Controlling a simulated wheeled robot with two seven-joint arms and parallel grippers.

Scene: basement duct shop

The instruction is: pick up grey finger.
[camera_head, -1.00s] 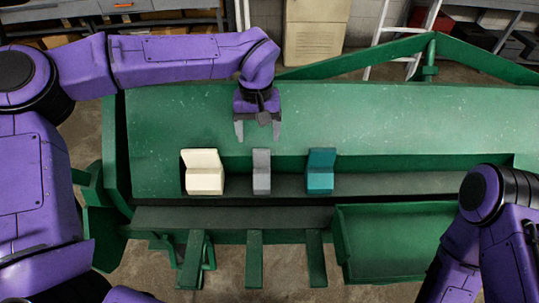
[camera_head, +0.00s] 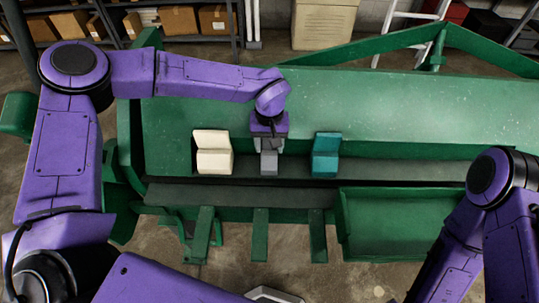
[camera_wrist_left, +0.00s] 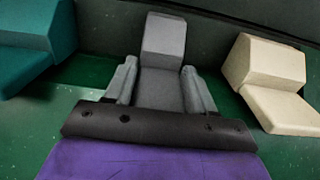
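The grey finger (camera_head: 269,167) is an L-shaped block standing in the green machine's dark ledge, between a cream block and a teal block. Its upper part is partly hidden by my left gripper in the head view. In the left wrist view the grey finger (camera_wrist_left: 164,40) runs up between the two fingertips. My left gripper (camera_head: 269,146) has come down over it from behind. Its two pale grey fingers (camera_wrist_left: 161,90) lie against both sides of it, with no clear gap. The finger still rests at the ledge. My right gripper is out of view.
The cream block (camera_head: 213,160) stands to the left and the teal block (camera_head: 326,160) to the right, each with a small gap to my gripper. The green machine bed (camera_head: 420,120) behind is clear. A green tray (camera_head: 400,220) sits at front right.

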